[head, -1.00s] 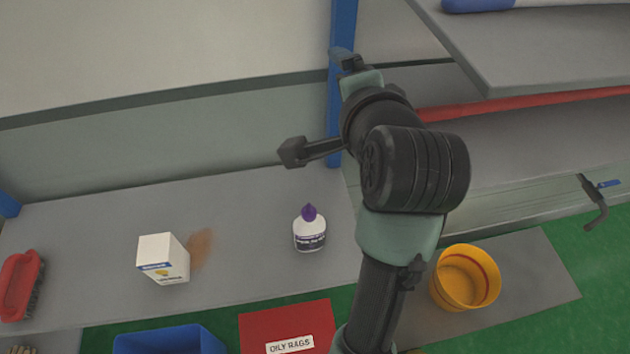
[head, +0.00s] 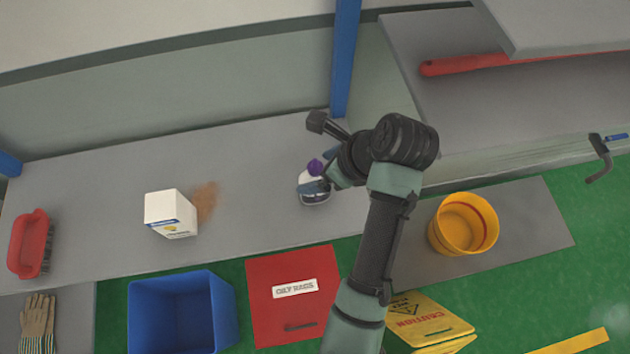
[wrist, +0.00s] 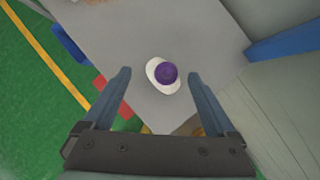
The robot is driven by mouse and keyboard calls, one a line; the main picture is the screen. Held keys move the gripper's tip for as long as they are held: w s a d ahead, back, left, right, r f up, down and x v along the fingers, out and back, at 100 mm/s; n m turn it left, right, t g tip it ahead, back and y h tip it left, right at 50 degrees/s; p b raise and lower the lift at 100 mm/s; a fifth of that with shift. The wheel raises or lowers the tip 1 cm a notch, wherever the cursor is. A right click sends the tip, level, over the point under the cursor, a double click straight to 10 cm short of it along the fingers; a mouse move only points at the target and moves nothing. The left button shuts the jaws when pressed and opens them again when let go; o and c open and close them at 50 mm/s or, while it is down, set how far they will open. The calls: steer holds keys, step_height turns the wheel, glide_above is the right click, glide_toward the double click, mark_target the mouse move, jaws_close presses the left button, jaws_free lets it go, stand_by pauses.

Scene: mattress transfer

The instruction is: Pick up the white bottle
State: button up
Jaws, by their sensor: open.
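The white bottle (head: 310,178) with a purple cap stands upright on the grey bench (head: 110,205), near its right end. In the head view my gripper (head: 322,172) is at the bottle, and its fingers partly cover the bottle's body. In the wrist view the bottle (wrist: 163,77) is seen from above, with its purple cap in the middle. There my gripper (wrist: 160,82) is open, with one finger on each side of the bottle and a gap visible on both sides.
A white box (head: 170,213) stands left on the bench beside a brown stain (head: 206,200). A red brush (head: 29,243) lies further left. A blue post (head: 346,60) rises behind the bottle. A blue bin (head: 183,312), red oily-rags box (head: 294,295) and yellow bucket (head: 463,224) stand in front.

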mark_target(307, 174)
steer(key=shift+p+x, duration=0.75)
steer(key=shift+x, duration=2.35)
steer(key=shift+d, duration=0.15)
jaws_close()
